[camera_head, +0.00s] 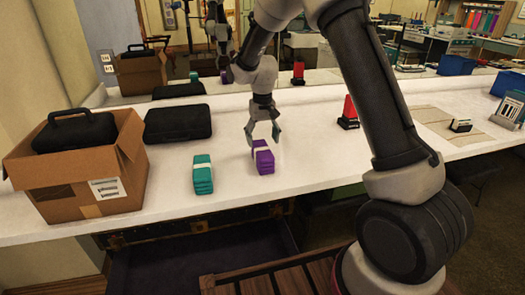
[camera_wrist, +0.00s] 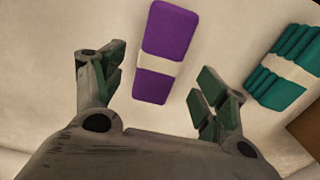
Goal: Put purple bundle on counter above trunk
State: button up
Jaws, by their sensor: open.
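The purple bundle (camera_head: 264,161), wrapped with a pale band, lies on the white counter (camera_head: 330,168) near its front edge. My gripper (camera_head: 262,138) is open and empty just above and behind it. In the wrist view, the purple bundle (camera_wrist: 165,52) lies between and beyond the two open fingers (camera_wrist: 158,85). The band crosses its middle. I cannot tell whether a finger touches it. An open dark trunk (camera_head: 190,268) stands below the counter's front edge, with its lower part cut off by the picture.
A teal bundle (camera_head: 203,174) lies left of the purple one. A cardboard box (camera_head: 75,190) holding a black case stands at the left, beside another black case (camera_head: 178,123). A red-and-black object (camera_head: 348,114) stands right. A mirror behind repeats the counter things.

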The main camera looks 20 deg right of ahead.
aim_at(263, 149)
notch_tip(263, 149, up, 4)
jog(key=shift+r, duration=0.25)
jog(key=shift+s+d+r, duration=0.1)
jog(key=shift+d+r, duration=0.05)
jog(key=shift+r, duration=0.15)
jog(key=s+d+r+t, duration=0.1)
jog(key=s+d+r, duration=0.4)
jog(key=s+r, duration=0.3)
jog(key=s+d+r+t, duration=0.1)
jog(key=s+d+r, duration=0.4)
jog(key=s+r, duration=0.35)
jog(key=s+d+t, duration=0.1)
jog(key=s+d, duration=0.1)
jog(key=s, duration=0.7)
jog(key=s+d+t, duration=0.1)
jog(key=s+d, duration=0.1)
jog(key=s, duration=0.7)
jog(key=shift+s+d+r, duration=0.25)
jog(key=shift+s+d, duration=0.05)
